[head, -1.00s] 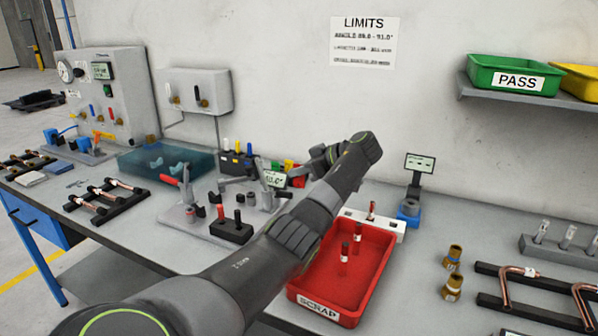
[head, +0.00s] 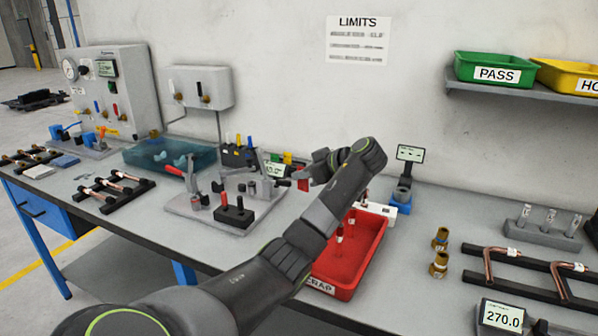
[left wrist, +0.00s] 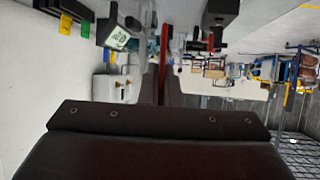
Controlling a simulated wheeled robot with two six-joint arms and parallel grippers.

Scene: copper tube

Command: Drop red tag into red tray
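The red tag (head: 303,185) shows as a small red piece just below the fingers of my left gripper (head: 308,178). In the left wrist view it appears as a thin upright red strip (left wrist: 163,65), seen nearly edge-on. The gripper looks shut on it, above the bench and left of the red tray. The red tray (head: 369,262), with a partly hidden SCRAP label, stands on the bench. It holds dark and red upright pieces (head: 339,232). My left arm covers its left side. My right gripper is not in view.
A fixture with clamps (head: 185,205) and a dark block with red and black pegs (head: 233,215) stand left of my forearm. Brass fittings (head: 439,263) and a copper tube rack (head: 515,258) lie right of the tray. A display stand (head: 403,185) stands behind it.

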